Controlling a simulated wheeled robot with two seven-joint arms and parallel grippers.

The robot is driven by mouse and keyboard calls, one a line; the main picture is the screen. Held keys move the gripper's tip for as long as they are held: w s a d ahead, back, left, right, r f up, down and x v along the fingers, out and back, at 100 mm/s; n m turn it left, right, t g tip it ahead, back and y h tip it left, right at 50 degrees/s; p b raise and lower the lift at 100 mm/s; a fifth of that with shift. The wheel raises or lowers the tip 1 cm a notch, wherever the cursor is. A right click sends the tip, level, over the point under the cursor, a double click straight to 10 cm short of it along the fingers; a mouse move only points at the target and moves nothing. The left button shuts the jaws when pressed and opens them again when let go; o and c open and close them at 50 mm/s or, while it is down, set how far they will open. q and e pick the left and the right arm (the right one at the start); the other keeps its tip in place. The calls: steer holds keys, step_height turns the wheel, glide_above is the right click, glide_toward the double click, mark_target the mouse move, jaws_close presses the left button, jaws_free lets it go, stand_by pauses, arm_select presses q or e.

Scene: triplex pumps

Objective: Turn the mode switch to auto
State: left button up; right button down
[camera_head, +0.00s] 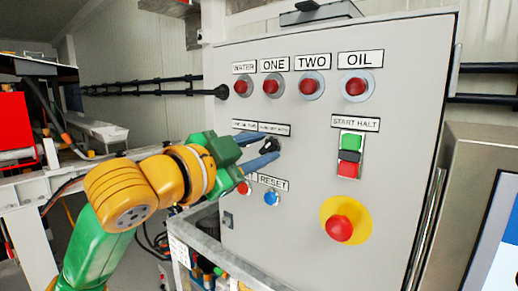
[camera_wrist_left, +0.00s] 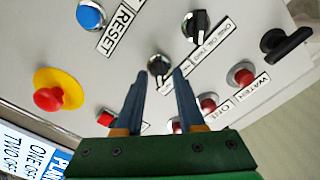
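On the grey control panel (camera_head: 300,200), a dark rotary knob (camera_head: 271,146) sits under the right-hand of two small labels, too small to read surely; I take it as the mode switch. My left gripper (camera_head: 262,151) reaches it from the left, one finger above and one below. In the left wrist view the knob (camera_wrist_left: 158,65) shows between the two fingertips (camera_wrist_left: 159,76), with small gaps on both sides. The fingers are apart; contact does not show. The knob's pointing direction is unclear. My right gripper is not in view.
A second black knob (camera_wrist_left: 195,25) is close by. Red lamps (camera_head: 355,87) run along the top. A blue reset button (camera_head: 271,198), green and red start/halt buttons (camera_head: 349,155) and a red emergency stop (camera_head: 340,228) are nearby. A black handle (camera_wrist_left: 285,45) projects at the panel's edge.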

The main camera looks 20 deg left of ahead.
arm_select(q)
steer(key=shift+s+a+f, duration=0.1)
steer(key=shift+s, duration=0.1)
steer(key=b+v, duration=0.2)
steer(key=v, duration=0.4)
steer(key=shift+s+b, duration=0.3)
steer(key=shift+b, duration=0.1)
